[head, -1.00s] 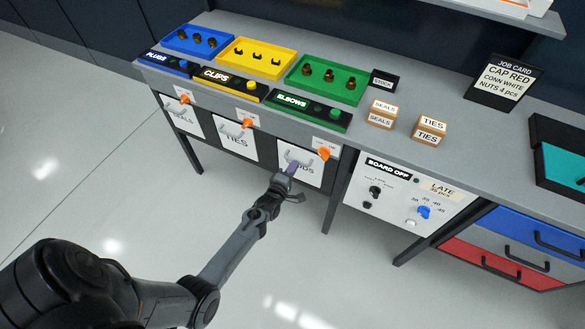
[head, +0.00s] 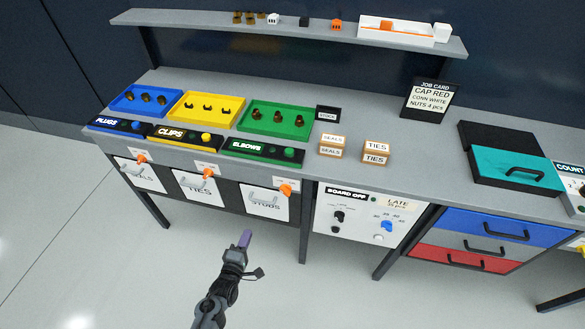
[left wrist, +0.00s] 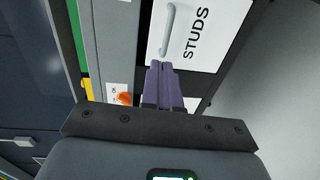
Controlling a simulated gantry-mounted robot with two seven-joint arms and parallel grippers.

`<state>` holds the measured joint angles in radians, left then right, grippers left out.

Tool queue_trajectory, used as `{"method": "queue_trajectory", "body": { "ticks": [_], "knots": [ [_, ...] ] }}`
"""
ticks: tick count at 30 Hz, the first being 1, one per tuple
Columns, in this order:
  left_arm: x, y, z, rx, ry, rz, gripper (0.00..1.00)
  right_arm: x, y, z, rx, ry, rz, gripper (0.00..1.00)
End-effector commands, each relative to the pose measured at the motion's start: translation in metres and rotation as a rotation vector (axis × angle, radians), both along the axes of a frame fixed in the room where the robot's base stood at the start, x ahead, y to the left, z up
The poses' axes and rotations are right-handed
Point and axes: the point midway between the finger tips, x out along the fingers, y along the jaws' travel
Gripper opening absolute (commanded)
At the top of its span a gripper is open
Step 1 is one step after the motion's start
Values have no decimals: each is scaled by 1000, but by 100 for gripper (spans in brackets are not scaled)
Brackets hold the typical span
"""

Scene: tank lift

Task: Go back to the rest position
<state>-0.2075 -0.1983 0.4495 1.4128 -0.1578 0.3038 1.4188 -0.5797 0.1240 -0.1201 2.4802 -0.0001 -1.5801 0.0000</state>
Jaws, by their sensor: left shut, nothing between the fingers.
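My left gripper (head: 246,238) hangs in front of the bench, below and to the left of the drawer marked STUDS (head: 264,202). Its purple fingers are shut with nothing between them. In the left wrist view the fingertips (left wrist: 160,66) show close together, with the STUDS drawer front (left wrist: 205,35) and its grey handle beyond them. They look apart from the handle. My right gripper is not in view.
The bench (head: 215,158) carries blue, yellow and green trays (head: 277,117) with small parts. Drawers marked SEALS (head: 142,174) and TIES (head: 199,187) sit to the left. A board panel (head: 362,215) and coloured drawers (head: 487,243) stand right. The floor in front is clear.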

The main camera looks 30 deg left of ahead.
Motion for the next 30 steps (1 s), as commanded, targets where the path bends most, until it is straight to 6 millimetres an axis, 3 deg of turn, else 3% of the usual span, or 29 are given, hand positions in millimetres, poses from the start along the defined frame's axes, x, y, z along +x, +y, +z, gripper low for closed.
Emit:
{"method": "queue_trajectory", "body": {
  "ticks": [5,11,17,24,30],
  "knots": [
    [-27,3,-17,26,51,-24,0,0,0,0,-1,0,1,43],
    [-27,-26,35,169,83,-196,0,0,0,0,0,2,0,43],
    [-36,-89,77,462,355,-436,0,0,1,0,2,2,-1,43],
    [-87,-149,119,845,690,-777,0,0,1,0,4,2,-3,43],
    [-133,-165,144,1081,887,-1054,0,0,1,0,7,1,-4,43]
  ]
}}
